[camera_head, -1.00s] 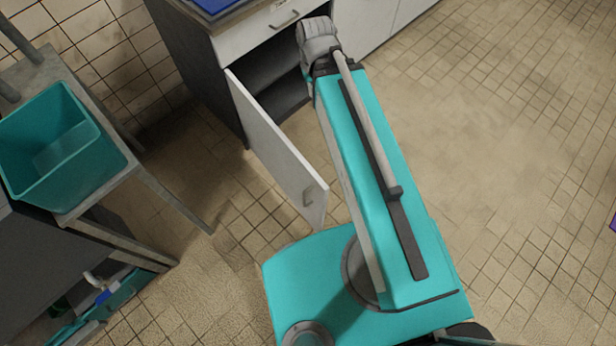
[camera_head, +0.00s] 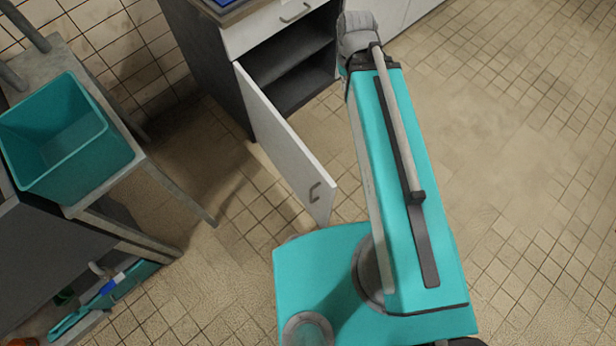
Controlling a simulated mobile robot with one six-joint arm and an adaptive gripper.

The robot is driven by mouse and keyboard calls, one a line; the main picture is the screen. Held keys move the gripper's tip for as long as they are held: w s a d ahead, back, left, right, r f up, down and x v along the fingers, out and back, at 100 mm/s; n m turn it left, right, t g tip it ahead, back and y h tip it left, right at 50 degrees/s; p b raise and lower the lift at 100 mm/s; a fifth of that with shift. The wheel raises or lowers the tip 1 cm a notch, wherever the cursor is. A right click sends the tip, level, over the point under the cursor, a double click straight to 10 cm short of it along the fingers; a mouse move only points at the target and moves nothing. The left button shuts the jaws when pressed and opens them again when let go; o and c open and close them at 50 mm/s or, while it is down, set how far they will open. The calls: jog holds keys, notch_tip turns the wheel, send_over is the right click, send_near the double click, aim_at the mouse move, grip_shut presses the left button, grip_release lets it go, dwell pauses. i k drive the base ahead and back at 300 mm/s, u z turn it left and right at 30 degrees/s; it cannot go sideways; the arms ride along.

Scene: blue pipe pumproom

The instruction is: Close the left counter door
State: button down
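The left counter door (camera_head: 285,145) is a white panel with a dark handle (camera_head: 315,191) near its free end. It stands wide open, swung out from the counter (camera_head: 208,75) towards my base. The dark cabinet interior (camera_head: 290,75) with a shelf shows behind it. My teal arm reaches forward to the right of the door, and a gap of floor shows between them. The grey arm joint at its far end hides part of the counter front. My gripper cannot be seen in this view.
A teal bin (camera_head: 62,140) stands on a grey table (camera_head: 150,168) at the left. A white drawer (camera_head: 275,25) sits above the open cabinet, shut. The tiled floor at the right is clear. My base is close to the door's free end.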

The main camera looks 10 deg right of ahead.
aim_at(314, 187)
jog(key=k, duration=2.2)
jog(key=u, duration=0.55)
jog(key=i, duration=1)
